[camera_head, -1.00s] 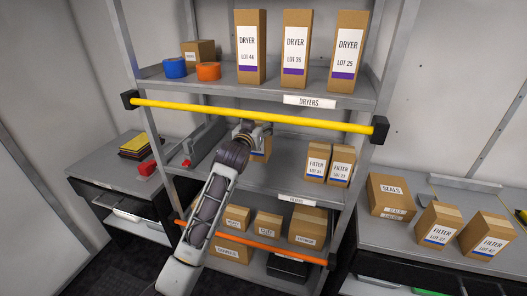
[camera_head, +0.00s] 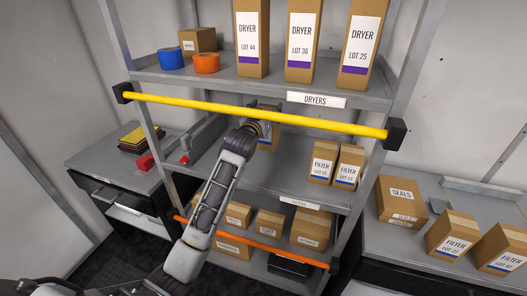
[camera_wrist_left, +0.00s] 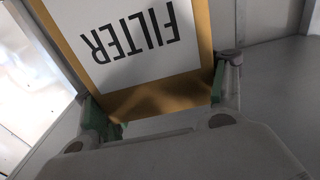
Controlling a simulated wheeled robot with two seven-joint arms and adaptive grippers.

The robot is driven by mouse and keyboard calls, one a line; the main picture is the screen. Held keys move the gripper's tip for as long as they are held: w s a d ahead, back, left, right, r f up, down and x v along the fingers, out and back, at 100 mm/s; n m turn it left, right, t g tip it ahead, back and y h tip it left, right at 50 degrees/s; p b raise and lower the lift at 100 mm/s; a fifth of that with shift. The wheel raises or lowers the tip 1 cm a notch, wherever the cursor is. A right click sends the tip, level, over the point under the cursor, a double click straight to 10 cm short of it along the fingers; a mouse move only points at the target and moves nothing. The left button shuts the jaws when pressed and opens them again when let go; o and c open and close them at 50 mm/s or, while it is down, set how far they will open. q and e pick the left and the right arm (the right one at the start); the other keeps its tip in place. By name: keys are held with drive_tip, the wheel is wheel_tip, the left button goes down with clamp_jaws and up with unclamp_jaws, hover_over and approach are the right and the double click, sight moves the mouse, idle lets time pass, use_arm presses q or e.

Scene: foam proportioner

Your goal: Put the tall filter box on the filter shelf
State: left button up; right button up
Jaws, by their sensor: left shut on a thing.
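The tall filter box (camera_head: 270,137) is a brown carton behind the yellow bar, over the left-middle part of the filter shelf (camera_head: 282,176). My left gripper (camera_head: 256,128) is shut on it. In the left wrist view the box (camera_wrist_left: 140,40), with its white FILTER label upside down, sits between the two fingers (camera_wrist_left: 155,112). The bar and my arm hide part of the box in the head view. I cannot tell whether its base touches the shelf. My right gripper is not in view.
Two filter boxes (camera_head: 322,161) (camera_head: 348,167) stand on the shelf to the right. A yellow bar (camera_head: 255,112) crosses in front above it, an orange bar (camera_head: 255,243) below. Dryer boxes (camera_head: 301,42) stand above. More filter boxes (camera_head: 453,234) stand on the right bench. Shelf between is bare.

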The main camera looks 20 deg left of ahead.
use_arm(q)
drive_tip(key=shift+f, duration=3.1)
drive_tip(key=shift+f, duration=2.05)
drive_tip(key=o, duration=1.4)
